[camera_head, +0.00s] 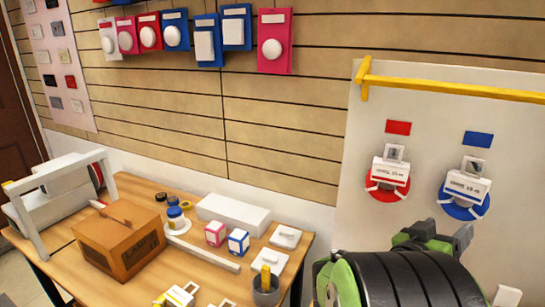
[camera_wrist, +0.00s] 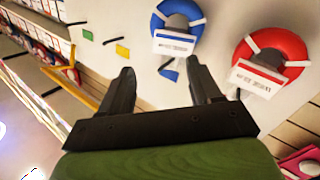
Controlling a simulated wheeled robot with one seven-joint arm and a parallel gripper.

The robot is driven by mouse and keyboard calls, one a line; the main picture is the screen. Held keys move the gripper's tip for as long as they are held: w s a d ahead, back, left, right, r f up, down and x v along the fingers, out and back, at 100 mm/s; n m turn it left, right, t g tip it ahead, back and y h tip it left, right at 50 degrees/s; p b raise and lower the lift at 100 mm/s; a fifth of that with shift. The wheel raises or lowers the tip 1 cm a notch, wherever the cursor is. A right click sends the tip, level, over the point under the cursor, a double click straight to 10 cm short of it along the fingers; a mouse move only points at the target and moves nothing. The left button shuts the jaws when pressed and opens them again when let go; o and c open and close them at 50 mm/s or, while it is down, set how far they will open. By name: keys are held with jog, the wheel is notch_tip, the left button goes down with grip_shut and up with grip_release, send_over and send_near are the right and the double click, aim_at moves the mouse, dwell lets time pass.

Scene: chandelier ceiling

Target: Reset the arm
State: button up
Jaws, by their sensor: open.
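My gripper (camera_wrist: 160,92) shows in the wrist view with its two dark fingers spread apart and nothing between them. In the head view my gripper (camera_head: 440,236) is at the lower right, partly hidden behind my own arm, in front of the white wall panel (camera_head: 430,120). On the panel are a red ring device (camera_head: 388,180) and a blue ring device (camera_head: 463,190), each with a white labelled box. The wrist view also shows the blue ring device (camera_wrist: 178,22) and the red ring device (camera_wrist: 268,58) beyond the fingers. The fingers appear apart from both.
A wooden table (camera_head: 170,190) stands at the lower left with a brown wooden box (camera_head: 118,238), a white box (camera_head: 234,213), small cartons and a cup (camera_head: 265,290). A yellow rail (camera_head: 450,88) sticks out from the panel. Packages (camera_head: 274,40) hang on the slatted wall.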

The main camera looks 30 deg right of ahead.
jog(key=w+a+f+n+t+y, duration=0.25)
jog(key=w+a+f+y, duration=0.2)
jog(key=a, duration=0.45)
jog(key=w+a+f+n+t+y, duration=0.2)
jog(key=w+a+f+t+y, duration=0.25)
jog(key=a, duration=0.45)
jog(key=s+a+n+g+y, duration=0.1)
jog(key=s+a+n+y, duration=0.3)
jog(key=a+n+y, duration=0.5)
jog(key=a, duration=0.9)
jog(key=shift+s+a+f+g, duration=0.2)
jog(key=shift+a+f+g, duration=0.1)
jog(key=shift+a+g, duration=0.1)
